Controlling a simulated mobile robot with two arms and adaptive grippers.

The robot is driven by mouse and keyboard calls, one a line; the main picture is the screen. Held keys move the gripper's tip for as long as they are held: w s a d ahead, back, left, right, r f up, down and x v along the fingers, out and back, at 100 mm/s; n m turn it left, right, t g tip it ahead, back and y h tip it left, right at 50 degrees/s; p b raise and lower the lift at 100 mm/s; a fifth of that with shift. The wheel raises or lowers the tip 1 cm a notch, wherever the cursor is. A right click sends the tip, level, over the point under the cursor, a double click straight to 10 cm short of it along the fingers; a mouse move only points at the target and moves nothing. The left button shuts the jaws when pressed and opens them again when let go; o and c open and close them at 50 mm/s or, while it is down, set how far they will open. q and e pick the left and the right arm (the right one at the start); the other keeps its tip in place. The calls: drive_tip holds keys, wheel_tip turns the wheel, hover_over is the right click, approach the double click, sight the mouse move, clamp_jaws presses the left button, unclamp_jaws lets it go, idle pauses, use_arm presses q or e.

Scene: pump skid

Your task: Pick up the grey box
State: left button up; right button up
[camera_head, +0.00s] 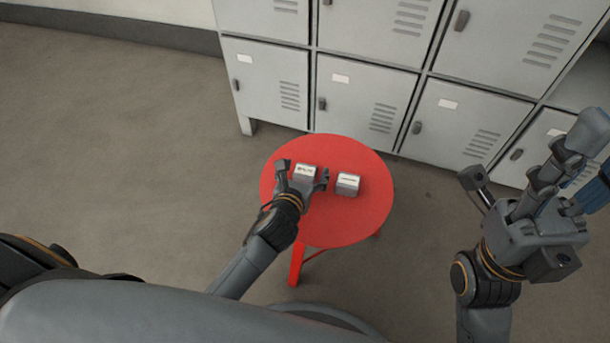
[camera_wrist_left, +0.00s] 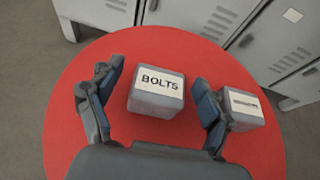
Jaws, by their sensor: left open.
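A grey box with a white top label reading BOLTS (camera_wrist_left: 155,104) sits on the red round table; it also shows in the head view (camera_head: 305,173). A second grey box (camera_head: 348,184) stands to its right, and its label is too small to read; the wrist view shows it partly behind my right-hand finger (camera_wrist_left: 246,113). My left gripper (camera_head: 303,171) is open. Its fingers stand on either side of the BOLTS box, with gaps visible in the wrist view (camera_wrist_left: 158,76). My right gripper (camera_head: 528,160) is at the right, away from the table, with its fingers spread and nothing between them.
The red round table (camera_head: 345,224) has bare room at its front and right. Grey lockers (camera_head: 365,100) stand close behind it. Open floor (camera_head: 120,150) lies to the left.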

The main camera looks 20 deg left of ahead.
use_arm(q)
drive_tip(key=shift+c, duration=0.4)
drive_tip(key=c, duration=1.3)
drive_tip(key=shift+o, duration=0.2)
drive_tip(key=shift+r, duration=0.1)
